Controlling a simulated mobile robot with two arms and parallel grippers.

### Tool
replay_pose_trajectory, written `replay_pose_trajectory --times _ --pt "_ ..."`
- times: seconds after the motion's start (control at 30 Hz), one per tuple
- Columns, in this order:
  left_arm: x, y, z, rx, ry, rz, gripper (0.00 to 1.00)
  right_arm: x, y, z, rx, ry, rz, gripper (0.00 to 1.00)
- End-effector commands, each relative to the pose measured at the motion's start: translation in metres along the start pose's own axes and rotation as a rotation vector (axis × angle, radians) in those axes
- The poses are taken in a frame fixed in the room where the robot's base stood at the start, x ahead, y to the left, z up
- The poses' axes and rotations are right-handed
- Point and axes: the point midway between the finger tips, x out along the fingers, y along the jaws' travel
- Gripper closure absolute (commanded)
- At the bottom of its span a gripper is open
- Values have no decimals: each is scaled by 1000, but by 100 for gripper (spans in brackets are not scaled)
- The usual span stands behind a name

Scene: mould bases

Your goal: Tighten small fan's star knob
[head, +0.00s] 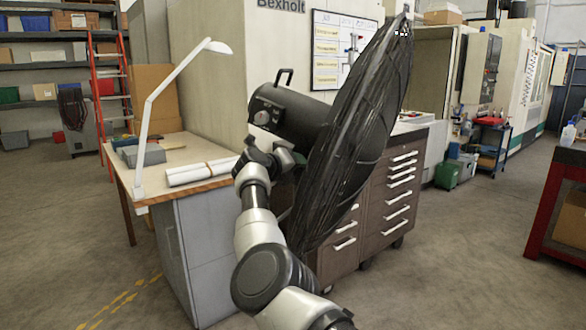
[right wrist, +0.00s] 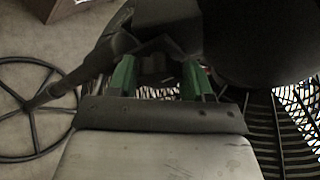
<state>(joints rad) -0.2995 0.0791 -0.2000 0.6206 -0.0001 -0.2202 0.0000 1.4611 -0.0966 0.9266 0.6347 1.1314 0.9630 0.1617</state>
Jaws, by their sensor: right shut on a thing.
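The black fan (head: 355,135) stands in the middle of the head view, its round grille edge-on and its motor housing (head: 290,110) to the left. My right gripper (head: 284,157) is just below the housing. In the right wrist view its green fingers (right wrist: 160,78) are closed about a dark part under the housing, in the place of the star knob (right wrist: 157,62). The knob's shape is mostly hidden by shadow and the fingers. The fan's pole (right wrist: 75,80) and round foot ring (right wrist: 32,150) show at left there. My left gripper is out of view.
A workbench (head: 205,148) with a white lamp (head: 147,110) and paper rolls (head: 200,172) stands at left. A dark drawer cabinet (head: 385,195) is behind the fan. A red-framed bench (head: 540,210) is at far right. The floor between is clear.

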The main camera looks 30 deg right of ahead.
Motion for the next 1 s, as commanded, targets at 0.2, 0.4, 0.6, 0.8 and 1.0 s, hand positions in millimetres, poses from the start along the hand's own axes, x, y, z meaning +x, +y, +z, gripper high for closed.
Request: replay_pose_trajectory --times 0.2,0.4,0.6,0.8,1.0 --pt "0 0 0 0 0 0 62 0 1 -1 -2 1 1 74" --pt "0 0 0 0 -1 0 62 0 1 0 -2 1 1 24" --pt "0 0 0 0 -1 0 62 0 1 0 -2 0 0 24" --pt "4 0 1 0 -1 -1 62 -13 2 0 0 -2 1 24" --pt "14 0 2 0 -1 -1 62 -51 4 -1 1 -2 2 24"
